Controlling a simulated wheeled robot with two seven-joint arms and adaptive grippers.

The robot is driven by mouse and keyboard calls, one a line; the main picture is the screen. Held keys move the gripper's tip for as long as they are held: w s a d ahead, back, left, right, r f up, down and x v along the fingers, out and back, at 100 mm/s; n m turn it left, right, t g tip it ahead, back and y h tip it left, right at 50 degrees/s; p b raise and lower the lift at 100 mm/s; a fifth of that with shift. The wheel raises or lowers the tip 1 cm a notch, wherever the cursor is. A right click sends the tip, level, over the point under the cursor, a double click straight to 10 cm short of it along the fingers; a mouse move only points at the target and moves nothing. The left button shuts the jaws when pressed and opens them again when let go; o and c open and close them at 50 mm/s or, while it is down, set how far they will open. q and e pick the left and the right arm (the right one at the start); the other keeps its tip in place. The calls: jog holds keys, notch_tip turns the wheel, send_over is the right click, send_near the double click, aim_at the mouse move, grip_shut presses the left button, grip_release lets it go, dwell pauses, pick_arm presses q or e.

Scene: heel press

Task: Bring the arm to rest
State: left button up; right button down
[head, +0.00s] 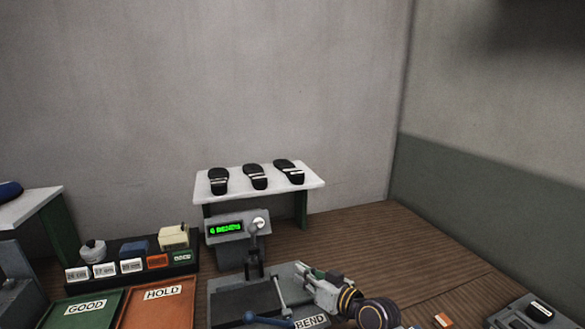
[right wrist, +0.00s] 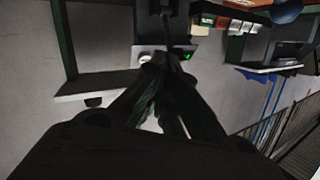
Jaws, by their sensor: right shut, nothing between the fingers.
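My right gripper (head: 308,274) is at the lower middle of the head view, with its arm coming in from the lower right. It is shut and empty, over the right part of the grey press (head: 242,302) marked BEND. In the right wrist view its dark fingers (right wrist: 172,62) come together near the middle, in front of the press's grey display housing. My left gripper is not in view.
Three black shoe soles lie on a white shelf (head: 314,183) behind the press. Left of the press are a green GOOD tray (head: 84,309), an orange HOLD tray (head: 160,313) and a dark rack (head: 186,266) of labelled items. A small orange block (head: 443,320) lies at right on mostly clear wood.

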jog(key=s+d+f+m+g+h, duration=0.1)
jog(key=s+d+f+g+h, duration=0.2)
jog(key=s+f, duration=0.35)
jog(key=s+d+f+g+h, duration=0.1)
jog(key=s+d+f+h, duration=0.1)
jog(key=s+d+f, duration=0.4)
jog(key=s+d+f+m+g+h, duration=0.1)
jog(key=s+d+f+g+h, duration=0.15)
jog(key=s+d, duration=0.35)
jog(key=s+d+f+m+g+h, duration=0.1)
jog(key=s+d+f+h, duration=0.25)
jog(key=s, duration=0.45)
notch_tip(320, 180, down, 33)
jog(key=s+g, duration=0.2)
jog(key=s, duration=0.1)
jog(key=s+d+f, duration=0.2)
jog(key=s+f, duration=0.7)
jog(key=s, duration=0.2)
jog(key=s+d+f, duration=0.3)
jog(key=s+f, duration=0.7)
jog(key=s, duration=0.1)
jog(key=shift+f+g, duration=0.3)
jog(key=shift+g, duration=0.15)
jog(key=shift+s, duration=0.1)
